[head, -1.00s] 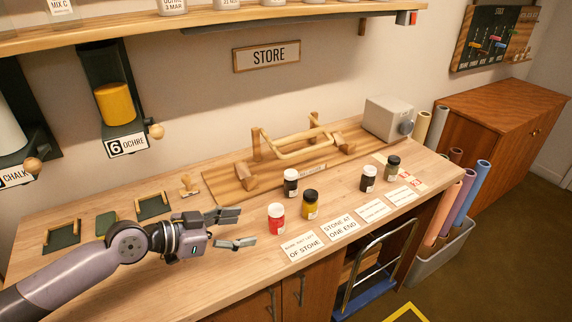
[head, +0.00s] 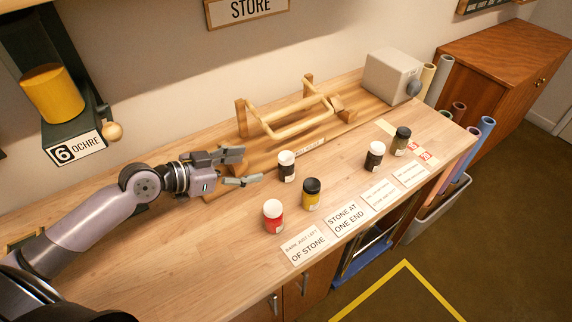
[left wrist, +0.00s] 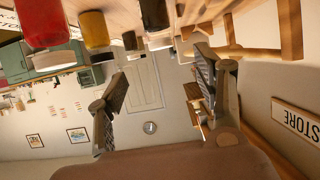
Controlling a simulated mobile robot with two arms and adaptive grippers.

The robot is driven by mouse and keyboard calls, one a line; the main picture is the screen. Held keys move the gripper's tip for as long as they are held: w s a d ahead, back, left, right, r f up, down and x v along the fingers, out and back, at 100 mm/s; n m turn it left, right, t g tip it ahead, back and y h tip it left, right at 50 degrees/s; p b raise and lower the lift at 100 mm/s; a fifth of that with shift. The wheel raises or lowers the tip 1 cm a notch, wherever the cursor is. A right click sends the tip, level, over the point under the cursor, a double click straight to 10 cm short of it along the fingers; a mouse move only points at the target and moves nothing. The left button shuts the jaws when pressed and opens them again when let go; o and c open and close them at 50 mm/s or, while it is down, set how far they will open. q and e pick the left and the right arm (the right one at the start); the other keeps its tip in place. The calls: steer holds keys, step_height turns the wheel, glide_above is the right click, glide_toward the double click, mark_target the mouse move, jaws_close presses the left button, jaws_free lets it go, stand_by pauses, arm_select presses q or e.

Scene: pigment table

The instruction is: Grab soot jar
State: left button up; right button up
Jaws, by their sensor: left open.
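Two dark jars stand on the table, and I cannot read which label says soot. The nearer dark jar with a white lid (head: 287,168) stands just right of my left gripper (head: 240,167); it also shows at the top of the left wrist view (left wrist: 154,12). My right gripper is not in view.
A red jar (head: 272,219) and a yellow jar (head: 311,197) stand in front. An olive jar (head: 401,143) is at the right. A wooden frame (head: 300,115) stands behind. Cards (head: 349,218) lie along the front edge. A grey box (head: 392,76) is at the back.

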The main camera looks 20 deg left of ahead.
mark_target(286, 157)
arm_select(q)
steer(key=p+x, duration=0.1)
steer(key=x, duration=0.5)
steer(key=shift+w+r, duration=0.1)
steer(key=shift+r, duration=0.05)
steer(key=shift+p+x, duration=0.45)
steer(key=shift+x, duration=0.5)
steer(key=p+x, duration=0.1)
steer(key=x, duration=0.4)
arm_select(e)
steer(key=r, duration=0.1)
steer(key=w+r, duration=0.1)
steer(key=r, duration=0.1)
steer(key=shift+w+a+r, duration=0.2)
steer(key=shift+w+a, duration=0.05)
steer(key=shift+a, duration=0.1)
arm_select(q)
steer(key=shift+c, duration=0.4)
steer(key=c, duration=1.3)
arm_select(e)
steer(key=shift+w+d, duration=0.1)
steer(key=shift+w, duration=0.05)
